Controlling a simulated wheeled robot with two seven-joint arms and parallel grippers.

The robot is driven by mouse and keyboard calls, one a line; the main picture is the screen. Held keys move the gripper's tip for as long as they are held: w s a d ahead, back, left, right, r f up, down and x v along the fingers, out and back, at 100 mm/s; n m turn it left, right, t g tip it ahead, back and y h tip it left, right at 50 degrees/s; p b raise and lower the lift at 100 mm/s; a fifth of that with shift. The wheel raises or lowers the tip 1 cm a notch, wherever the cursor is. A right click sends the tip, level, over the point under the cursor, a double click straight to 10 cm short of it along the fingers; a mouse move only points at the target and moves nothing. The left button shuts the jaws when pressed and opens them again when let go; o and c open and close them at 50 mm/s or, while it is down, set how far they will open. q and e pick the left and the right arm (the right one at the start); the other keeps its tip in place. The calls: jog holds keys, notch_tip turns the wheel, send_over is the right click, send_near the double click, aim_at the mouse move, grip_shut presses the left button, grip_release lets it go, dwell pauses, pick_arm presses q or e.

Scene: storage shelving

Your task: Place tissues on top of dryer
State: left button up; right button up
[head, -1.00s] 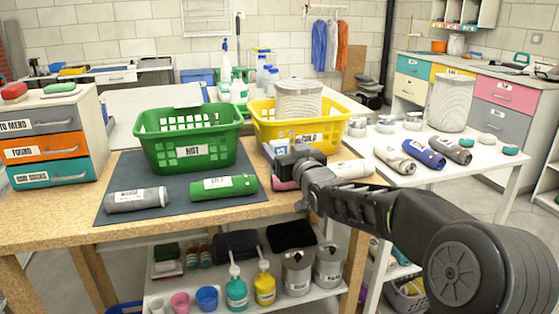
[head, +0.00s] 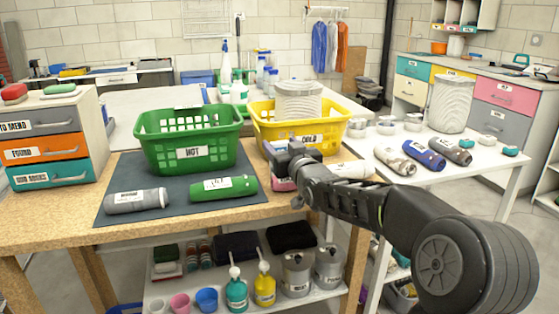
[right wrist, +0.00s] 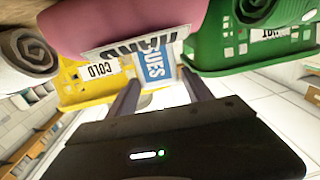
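A tissues pack with a blue and white label reading "UES" (right wrist: 155,74) shows between the finger ends of my right gripper (right wrist: 160,80) in the right wrist view. I see no clear finger contact, and the fingers look spread apart. A pink rolled thing with a white label (right wrist: 125,25) hangs large and close above it in that view. In the head view my right gripper (head: 283,155) is over the front right of the wooden table, by the pink thing (head: 284,185), and mostly hides the tissues. I cannot make out a dryer. My left gripper is not in view.
A green basket labelled HOT (head: 222,152) and a yellow basket labelled COLD (head: 335,134) stand just behind. A green roll (head: 205,193) and a grey roll (head: 120,205) lie on the dark mat (head: 175,203). A white table (head: 470,165) with several rolls is to the right.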

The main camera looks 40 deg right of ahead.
jog(key=c, duration=1.2)
notch_tip(320, 180, up, 10)
jog(key=p, duration=0.2)
jog(key=shift+p, duration=0.4)
